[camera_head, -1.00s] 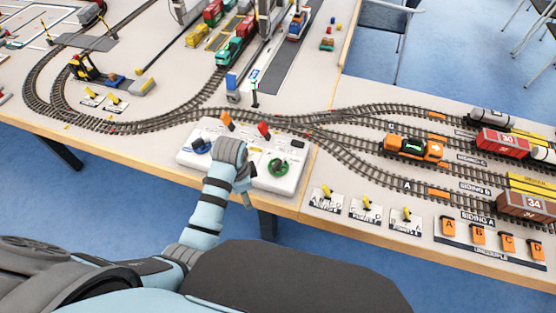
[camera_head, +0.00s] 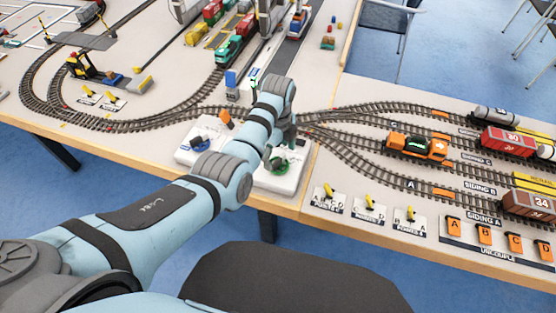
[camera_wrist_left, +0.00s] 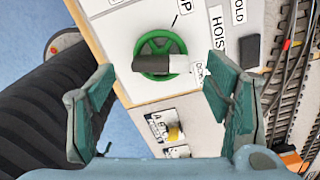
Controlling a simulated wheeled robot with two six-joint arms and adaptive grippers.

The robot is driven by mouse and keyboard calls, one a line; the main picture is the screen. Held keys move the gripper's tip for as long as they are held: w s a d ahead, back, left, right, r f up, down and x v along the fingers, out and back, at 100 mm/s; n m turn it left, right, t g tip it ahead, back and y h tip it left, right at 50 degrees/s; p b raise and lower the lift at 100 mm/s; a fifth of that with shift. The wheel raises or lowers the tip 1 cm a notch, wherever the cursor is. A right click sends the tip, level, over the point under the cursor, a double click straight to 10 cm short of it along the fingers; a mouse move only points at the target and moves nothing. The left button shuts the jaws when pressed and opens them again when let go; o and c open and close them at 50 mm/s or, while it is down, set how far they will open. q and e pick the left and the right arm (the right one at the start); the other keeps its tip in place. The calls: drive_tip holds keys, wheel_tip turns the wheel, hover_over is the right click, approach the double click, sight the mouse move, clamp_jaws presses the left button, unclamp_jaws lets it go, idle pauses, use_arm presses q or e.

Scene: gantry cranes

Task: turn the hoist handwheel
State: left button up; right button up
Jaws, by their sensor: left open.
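The hoist handwheel (camera_head: 279,167) is a green wheel on the white control panel (camera_head: 262,187), partly hidden by my left gripper in the head view. In the left wrist view the green handwheel (camera_wrist_left: 148,37) shows with a dark grey and white bar across it, beside a label whose readable part is "HOIS". My left gripper (camera_head: 284,142) is above the handwheel. In the left wrist view its fingers (camera_wrist_left: 162,70) are spread wide on either side of the wheel in the picture, with nothing between them that they grip. My right gripper is not in view.
A blue knob (camera_head: 199,144) and an orange lever (camera_head: 225,118) are on the panel's left part. Toy tracks run behind the panel. Yellow-levered switch plates (camera_head: 370,208) stand to its right. The table's front edge (camera_head: 130,157) is close by.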

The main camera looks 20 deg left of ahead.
sight(279, 163)
use_arm(q)
wheel_tip(279, 163, down, 3)
drive_tip(key=shift+r+b, duration=0.15)
drive_tip(key=shift+b, duration=0.15)
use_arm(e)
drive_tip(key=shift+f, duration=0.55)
use_arm(q)
drive_tip(key=c, duration=1.1)
drive_tip(key=shift+r, duration=0.1)
drive_tip(key=shift+c, duration=0.2)
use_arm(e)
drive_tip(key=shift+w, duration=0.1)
